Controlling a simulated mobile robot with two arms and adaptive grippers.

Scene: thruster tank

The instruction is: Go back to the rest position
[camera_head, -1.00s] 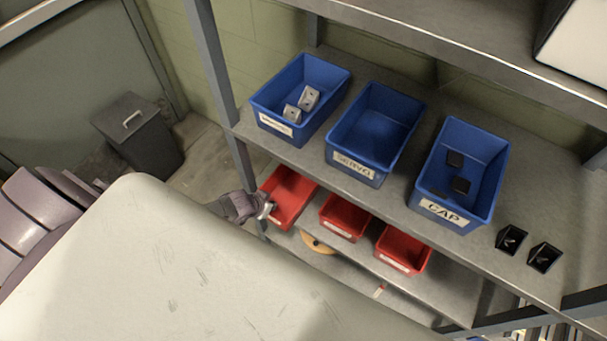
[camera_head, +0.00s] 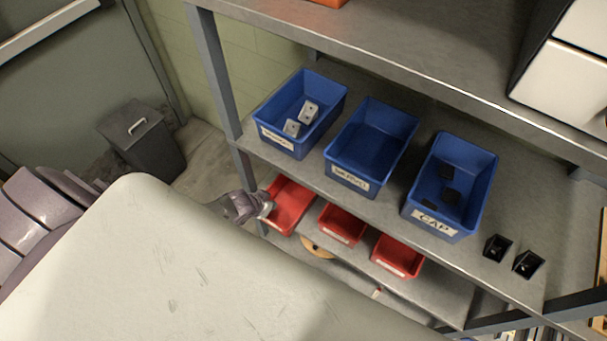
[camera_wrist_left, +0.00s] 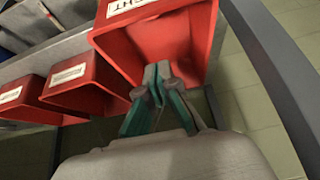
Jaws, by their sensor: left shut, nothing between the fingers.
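My left gripper (camera_head: 266,204) shows in the head view just past the edge of my pale body, in front of the leftmost red bin (camera_head: 291,207) on the lower shelf. In the left wrist view the left gripper (camera_wrist_left: 157,84) is shut with nothing between its fingers. Its fingertips appear in front of the mouth of a red bin (camera_wrist_left: 110,42); I cannot tell whether they touch it. My right gripper is not in view.
The upper shelf (camera_head: 390,215) holds a left blue bin (camera_head: 272,137) with light parts, an empty middle blue bin (camera_head: 350,180) and a CAP bin (camera_head: 428,222) with black parts. Two black parts (camera_head: 528,264) lie right of it. A dark trash bin (camera_head: 150,150) stands on the floor.

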